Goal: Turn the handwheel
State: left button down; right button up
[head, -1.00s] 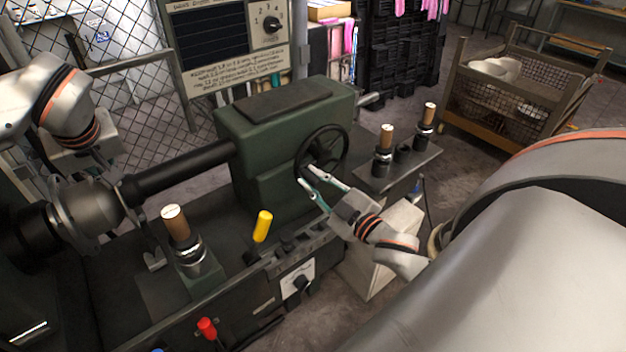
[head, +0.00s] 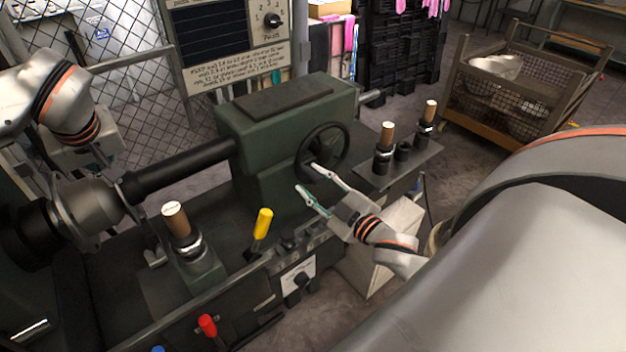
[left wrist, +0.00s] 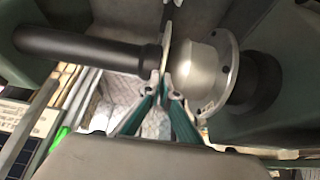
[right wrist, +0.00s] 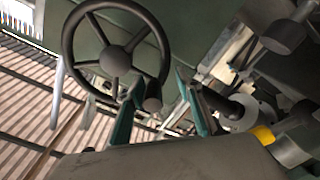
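The dark handwheel (head: 342,142) is on the front face of the green housing (head: 262,125). In the right wrist view the handwheel (right wrist: 115,57) shows its spokes and hub, with a handle knob (right wrist: 152,103) at its lower right. My right gripper (head: 307,178) is open just below and in front of the wheel. Its fingers (right wrist: 160,95) are spread, with the knob near the left finger. Whether they touch is unclear. My left gripper (left wrist: 163,82) has its fingertips nearly together beside a thin disc and the silver dome (left wrist: 196,66). Whether it grips the disc is unclear.
A yellow lever (head: 263,222) and red lever (head: 207,326) stand at the machine's front. Wooden-handled tools stand on the bed and on the side plate (head: 400,170). A wire cart (head: 520,90) is at the back right. A control panel (head: 230,45) stands behind.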

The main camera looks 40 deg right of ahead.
aim_at(307, 150)
jog(key=shift+r, duration=0.3)
jog(key=shift+r+m, duration=0.4)
jog(key=shift+m, duration=0.2)
jog(key=r+m, duration=0.2)
jog(key=m, duration=0.1)
jog(key=d+r+m, duration=0.1)
jog(key=r+m, duration=0.1)
jog(key=m, duration=0.1)
jog(key=shift+d+r+m, duration=0.1)
jog(key=shift+r+m, duration=0.1)
jog(key=shift+m, duration=0.2)
jog(key=shift+d+r+m, duration=0.2)
jog(key=shift+r+m, duration=0.1)
jog(key=shift+m, duration=0.4)
jog(key=s, duration=1.2)
jog(key=a+f+n+g, duration=0.1)
jog(key=a+f+g, duration=0.1)
jog(key=a+f, duration=0.3)
jog(key=s+a+f+n+g+y, duration=0.1)
jog(key=a+f, duration=0.5)
jog(key=f, duration=0.8)
jog(key=s+a+f+n+g+y, duration=0.1)
jog(key=a+f+n+g, duration=0.1)
jog(key=a+f, duration=0.4)
jog(key=shift+f+n+g, duration=0.4)
jog(key=shift+f+g, duration=0.2)
jog(key=shift+f, duration=1.5)
jog(key=shift+d, duration=0.1)
